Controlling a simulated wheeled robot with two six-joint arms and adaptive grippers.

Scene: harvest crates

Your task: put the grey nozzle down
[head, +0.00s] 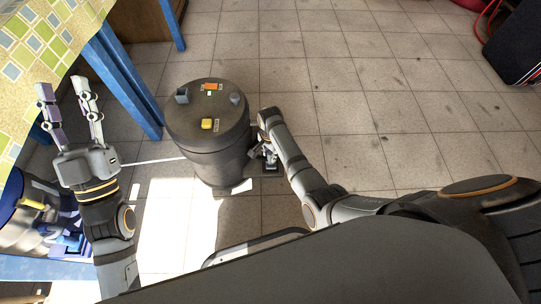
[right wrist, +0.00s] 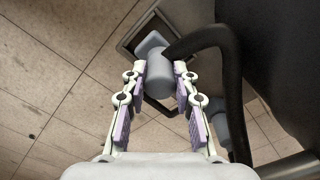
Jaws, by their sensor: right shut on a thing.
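The grey nozzle (right wrist: 158,79) is a short, pale blue-grey cylinder in the right wrist view. My right gripper (right wrist: 160,88) is shut on it, with one finger on each side. A thick black hose (right wrist: 218,38) curves from beside the nozzle toward the right. In the head view my right gripper (head: 264,153) is low, close to the right side of the dark canister (head: 207,140); the nozzle is too small there to make out clearly. My left gripper (head: 66,112) is open and empty at the left, fingers pointing up the picture.
A dark square-edged frame (right wrist: 126,45) lies beyond the nozzle; whether they touch, I cannot tell. A blue-legged table (head: 118,75) with a patterned top stands at the upper left. A black case (head: 518,45) stands at the upper right. The tiled floor (head: 390,110) between is clear.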

